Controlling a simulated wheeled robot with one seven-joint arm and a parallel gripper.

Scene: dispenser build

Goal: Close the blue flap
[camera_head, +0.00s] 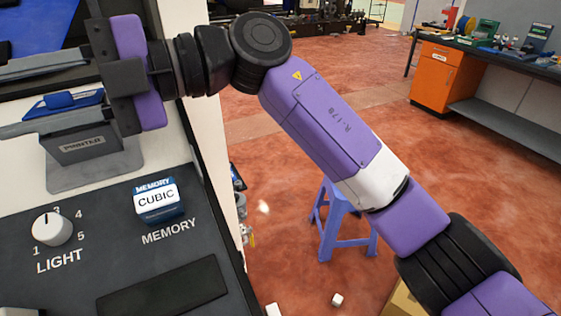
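A large blue panel (38,26), which looks like the blue flap, shows in the upper left corner, cut off by the picture's edges. Its hinge is not in view, so I cannot tell how far open it is. My gripper (12,99) reaches in from the right, with its two grey fingers pointing left and spread apart. The upper finger is just below the blue panel in the picture; I cannot tell whether they touch. A smaller blue piece (62,101) shows between the fingers, above a grey holder (85,146) with a label. Nothing is clearly gripped.
Below is a dark control panel (60,190) with a white LIGHT knob (52,229) and a blue and white CUBIC memory block (158,202). A workbench with an orange cabinet (447,78) is at the far right.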

